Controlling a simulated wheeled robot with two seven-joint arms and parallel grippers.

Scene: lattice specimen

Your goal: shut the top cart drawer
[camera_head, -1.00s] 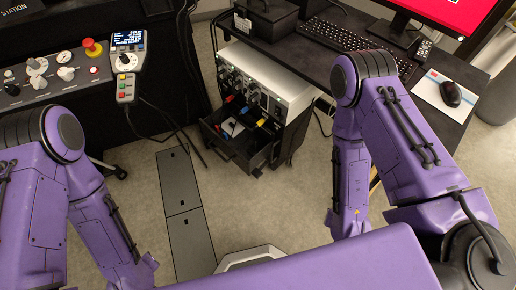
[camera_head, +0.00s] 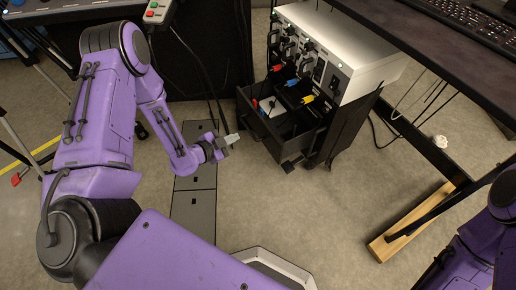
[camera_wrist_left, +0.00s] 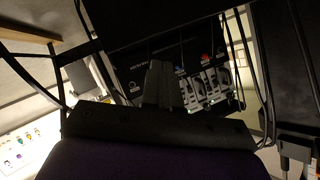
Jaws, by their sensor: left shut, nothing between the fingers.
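The top cart drawer (camera_head: 262,128) is black and stands pulled out from the dark cart (camera_head: 345,130), under the silver instrument box (camera_head: 345,45). Tools with red, blue and yellow parts lie in it. My left gripper (camera_head: 232,140) is shut and empty, just left of the drawer's front face in the head view, with a small gap showing. In the left wrist view its fingers (camera_wrist_left: 160,84) point at dark surfaces, with the box's knobs beyond; the drawer's edges are hard to make out there. My right gripper is out of view; only part of my right arm shows.
A dark desk (camera_head: 410,40) with a keyboard (camera_head: 465,15) stands at the right. A wooden beam (camera_head: 410,222) lies on the floor below it. Black cables hang left of the drawer.

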